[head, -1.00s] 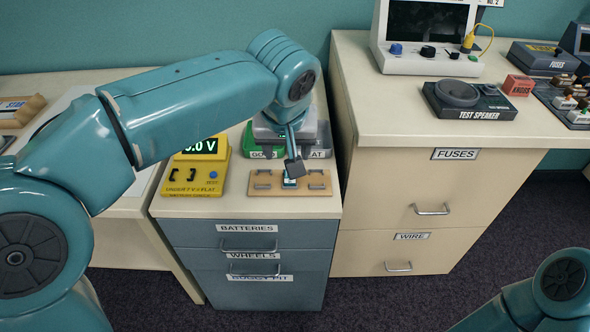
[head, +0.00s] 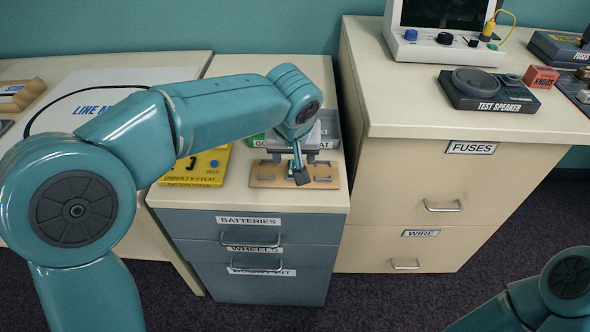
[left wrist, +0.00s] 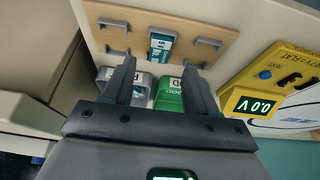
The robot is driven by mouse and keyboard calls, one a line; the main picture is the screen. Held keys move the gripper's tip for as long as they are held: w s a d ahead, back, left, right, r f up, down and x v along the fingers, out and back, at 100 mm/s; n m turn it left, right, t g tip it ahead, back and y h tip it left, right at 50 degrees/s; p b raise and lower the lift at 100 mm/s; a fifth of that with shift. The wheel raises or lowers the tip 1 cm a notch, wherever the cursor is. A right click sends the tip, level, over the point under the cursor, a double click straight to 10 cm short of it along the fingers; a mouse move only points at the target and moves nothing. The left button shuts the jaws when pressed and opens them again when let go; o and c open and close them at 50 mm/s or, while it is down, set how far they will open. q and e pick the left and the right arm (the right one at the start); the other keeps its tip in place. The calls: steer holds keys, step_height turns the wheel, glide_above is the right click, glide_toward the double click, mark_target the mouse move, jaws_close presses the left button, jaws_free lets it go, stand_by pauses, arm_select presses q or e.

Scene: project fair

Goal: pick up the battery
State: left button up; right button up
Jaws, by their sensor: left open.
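The battery (left wrist: 161,45) is a small teal and white block on a wooden board (left wrist: 110,28) with grey metal clips, in the left wrist view. My left gripper (left wrist: 158,68) is open, its two fingers pointing at the board. The battery shows just beyond the gap between the fingertips, and nothing is held. In the head view my left gripper (head: 300,174) is over the board (head: 264,180) and largely hides the battery. My right gripper is out of view; only part of my right arm shows at the lower right.
A yellow tester (left wrist: 262,90) reading 0.0 V is beside the board. Green (left wrist: 169,98) and grey (left wrist: 139,88) bins stand behind the board. The taller cream cabinet (head: 455,120) rises at the right, with a test speaker (head: 488,90) on top.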

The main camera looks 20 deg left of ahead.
mark_target(295, 166)
arm_select(q)
steer(key=b+x, duration=0.1)
steer(key=x, duration=0.4)
steer(key=shift+f, duration=0.1)
jaws_close()
